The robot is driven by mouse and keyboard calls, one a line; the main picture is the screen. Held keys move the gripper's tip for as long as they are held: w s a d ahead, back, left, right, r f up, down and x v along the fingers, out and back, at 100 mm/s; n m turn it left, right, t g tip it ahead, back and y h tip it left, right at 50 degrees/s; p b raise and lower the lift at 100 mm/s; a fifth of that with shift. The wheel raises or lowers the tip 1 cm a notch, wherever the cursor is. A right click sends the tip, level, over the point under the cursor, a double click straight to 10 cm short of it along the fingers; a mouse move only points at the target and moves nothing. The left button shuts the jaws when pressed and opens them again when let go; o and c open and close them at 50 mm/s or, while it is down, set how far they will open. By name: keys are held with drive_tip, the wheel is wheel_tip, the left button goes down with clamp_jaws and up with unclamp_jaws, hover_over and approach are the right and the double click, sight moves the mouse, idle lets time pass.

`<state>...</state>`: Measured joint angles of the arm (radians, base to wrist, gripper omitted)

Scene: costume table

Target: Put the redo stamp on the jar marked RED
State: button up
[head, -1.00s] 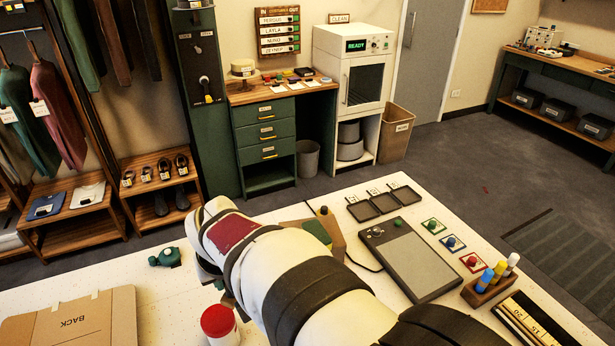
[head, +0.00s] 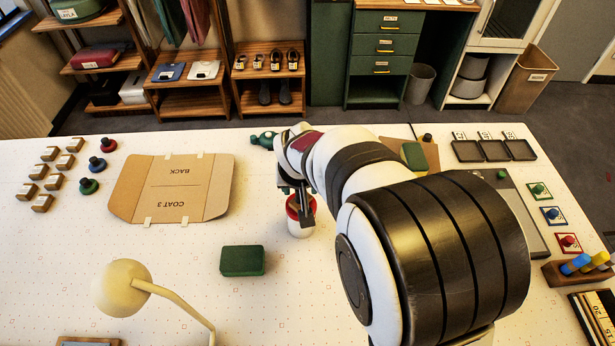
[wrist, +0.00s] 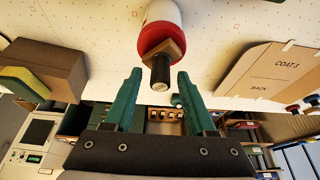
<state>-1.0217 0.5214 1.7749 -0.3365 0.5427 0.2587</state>
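The jar (head: 301,228) is white with a red lid; it stands on the table below my gripper, and I cannot read any marking on it. In the wrist view the jar (wrist: 162,12) shows at the top with its red lid. A stamp with a wooden block (wrist: 163,49) and a dark handle appears to rest on the lid; its lettering is not readable. My gripper (wrist: 159,77) is open, its two green fingers apart on either side of the handle's end, with visible gaps. In the head view my gripper (head: 297,193) partly hides the lid and stamp.
A cardboard coat form (head: 170,190) lies left of the jar, a green box (head: 243,261) in front. A lamp (head: 122,288) stands front left. Several wooden blocks (head: 54,164) and round-knobbed stamps (head: 97,164) lie far left. Trays (head: 494,151) and coloured pads (head: 553,215) are right.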

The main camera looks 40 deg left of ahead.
drive_tip(key=shift+r, duration=0.3)
drive_tip(key=v, duration=1.1)
drive_tip(key=w+d+r+m+h, duration=0.1)
drive_tip(key=w+d+m, duration=0.2)
drive_tip(key=d, duration=0.9)
drive_tip(key=s+d+m+g+h, duration=0.1)
drive_tip(key=s+d+m, duration=0.25)
drive_tip(key=d, duration=0.55)
drive_tip(key=s+d+m+g, duration=0.1)
drive_tip(key=s+d+m, duration=0.25)
drive_tip(key=d, duration=0.55)
drive_tip(key=s+d+f+m+g, duration=0.1)
drive_tip(key=s+d+f+m, duration=0.2)
drive_tip(key=s, duration=0.4)
drive_tip(key=shift+s+d+f+m+y, duration=0.2)
drive_tip(key=shift+d+m+y, duration=0.1)
drive_tip(key=shift+d+m, duration=0.4)
